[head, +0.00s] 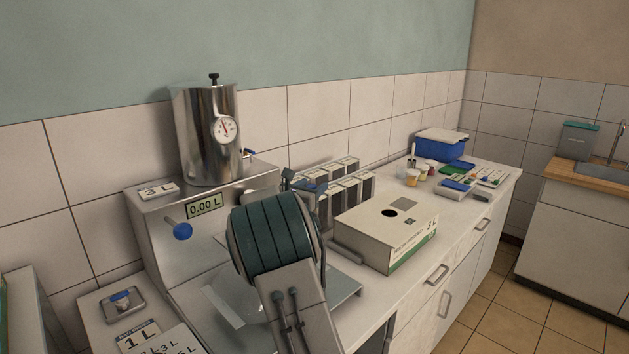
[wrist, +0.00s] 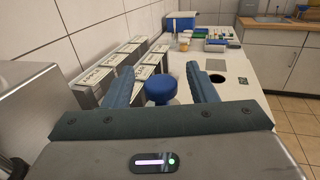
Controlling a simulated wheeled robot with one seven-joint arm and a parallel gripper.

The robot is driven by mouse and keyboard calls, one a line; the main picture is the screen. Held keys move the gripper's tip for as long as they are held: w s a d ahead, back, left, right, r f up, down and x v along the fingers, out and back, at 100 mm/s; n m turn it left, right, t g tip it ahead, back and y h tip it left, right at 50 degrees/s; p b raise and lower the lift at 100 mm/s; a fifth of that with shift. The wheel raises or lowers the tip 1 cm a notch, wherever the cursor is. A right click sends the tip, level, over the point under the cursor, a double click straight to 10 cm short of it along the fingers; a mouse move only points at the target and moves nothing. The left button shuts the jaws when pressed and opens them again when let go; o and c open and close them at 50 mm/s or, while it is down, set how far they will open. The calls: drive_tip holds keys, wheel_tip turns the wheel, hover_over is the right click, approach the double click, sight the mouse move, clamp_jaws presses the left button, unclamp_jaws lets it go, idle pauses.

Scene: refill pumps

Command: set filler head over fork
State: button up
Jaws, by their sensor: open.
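My gripper (wrist: 165,68) is open, with a blue round knob (wrist: 160,90) between and below its two fingers in the wrist view. The knob may be the top of the filler head; its lower part is hidden by my gripper. In the head view my arm hides most of the gripper (head: 303,186) and the knob. I cannot make out the fork; my arm covers the machine's front.
A white box (head: 385,228) with a round hole on top lies to the right of my arm. A blue bin (head: 441,146) and small jars are at the far end. A small tray (head: 122,302) is at the lower left.

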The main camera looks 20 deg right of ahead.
drive_tip(key=shift+x, duration=1.05)
